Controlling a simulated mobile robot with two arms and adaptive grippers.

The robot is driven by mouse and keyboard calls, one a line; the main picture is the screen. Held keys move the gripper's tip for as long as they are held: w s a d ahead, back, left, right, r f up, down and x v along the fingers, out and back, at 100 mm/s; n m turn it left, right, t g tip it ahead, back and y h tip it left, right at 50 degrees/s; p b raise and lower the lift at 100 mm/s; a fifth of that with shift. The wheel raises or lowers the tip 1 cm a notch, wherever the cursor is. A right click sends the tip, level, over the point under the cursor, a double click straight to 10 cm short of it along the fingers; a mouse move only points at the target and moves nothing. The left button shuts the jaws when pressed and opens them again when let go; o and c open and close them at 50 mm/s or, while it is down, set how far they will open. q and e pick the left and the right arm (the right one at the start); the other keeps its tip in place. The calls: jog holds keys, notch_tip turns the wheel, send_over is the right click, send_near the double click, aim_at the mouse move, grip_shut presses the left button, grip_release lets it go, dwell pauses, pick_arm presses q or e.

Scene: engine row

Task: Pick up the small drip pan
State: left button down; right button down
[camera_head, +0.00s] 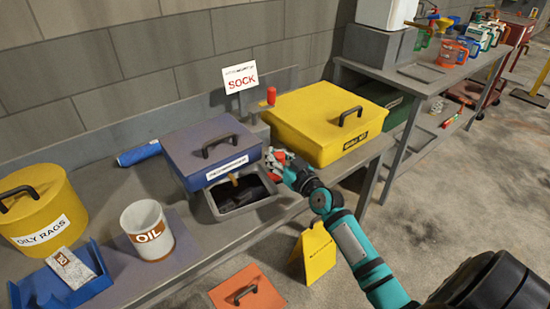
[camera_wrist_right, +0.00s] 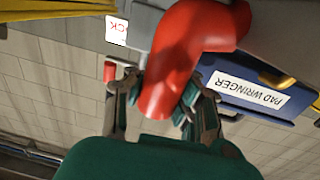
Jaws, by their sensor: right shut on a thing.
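A grey pan (camera_head: 250,208) with dark contents sits on the bench in front of the blue pad wringer (camera_head: 210,150); it looks most like the drip pan. A small brass-coloured part (camera_head: 234,179) shows at the wringer's front above it. My right gripper (camera_head: 276,163) is at the wringer's right end, above and beside the pan's far right corner. In the right wrist view, its fingers (camera_wrist_right: 155,95) are shut on a thick, bent red handle (camera_wrist_right: 180,60). The wringer's label (camera_wrist_right: 252,90) shows close behind. My left gripper is out of view.
A yellow kit box (camera_head: 315,120) stands right of the gripper. An oil can (camera_head: 148,235), a yellow oily rags can (camera_head: 40,205) and a blue tray (camera_head: 60,285) are at left. A yellow floor sign (camera_head: 313,255) stands below the bench edge.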

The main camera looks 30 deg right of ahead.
jog(key=shift+s+a+r, duration=0.15)
jog(key=shift+s+a, duration=0.5)
jog(key=shift+s, duration=0.1)
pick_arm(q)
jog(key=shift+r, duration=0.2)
pick_arm(e)
jog(key=s+a+r, duration=0.1)
jog(key=s+a, duration=0.7)
jog(key=s, duration=0.3)
jog(key=shift+a+r, duration=0.15)
jog(key=shift+a, duration=0.2)
